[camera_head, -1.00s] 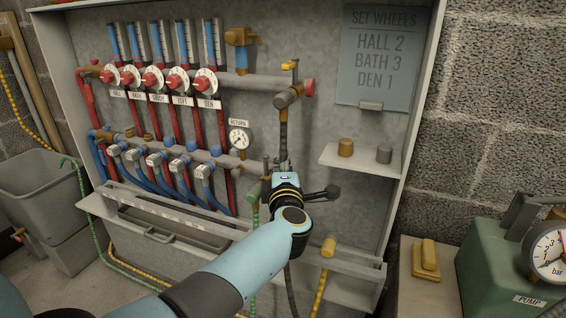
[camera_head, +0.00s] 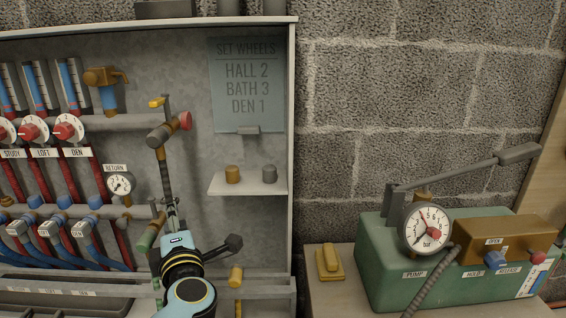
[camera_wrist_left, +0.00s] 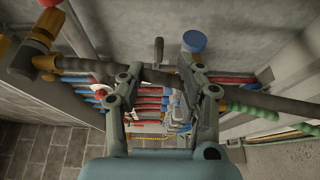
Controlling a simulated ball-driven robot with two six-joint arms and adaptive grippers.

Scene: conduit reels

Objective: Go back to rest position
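My left gripper (camera_head: 172,218) is in front of the lower part of the manifold cabinet (camera_head: 293,150). In the left wrist view its two fingers (camera_wrist_left: 157,75) stand apart, so it is open. A dark grey hose (camera_wrist_left: 152,76) crosses the gap between the fingers; I cannot tell whether either finger touches it. In the head view the hose (camera_head: 163,178) hangs from a brass valve with a red cap (camera_head: 184,120) down to the gripper. My right gripper is not in view.
A small shelf (camera_head: 248,190) with a brass and a grey cap is right of the gripper. Flow wheels (camera_head: 68,128) and blue-capped valves are at left. A green pump (camera_head: 385,265) with a gauge and lever stands on the bench at right, beside a yellow block (camera_head: 328,262).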

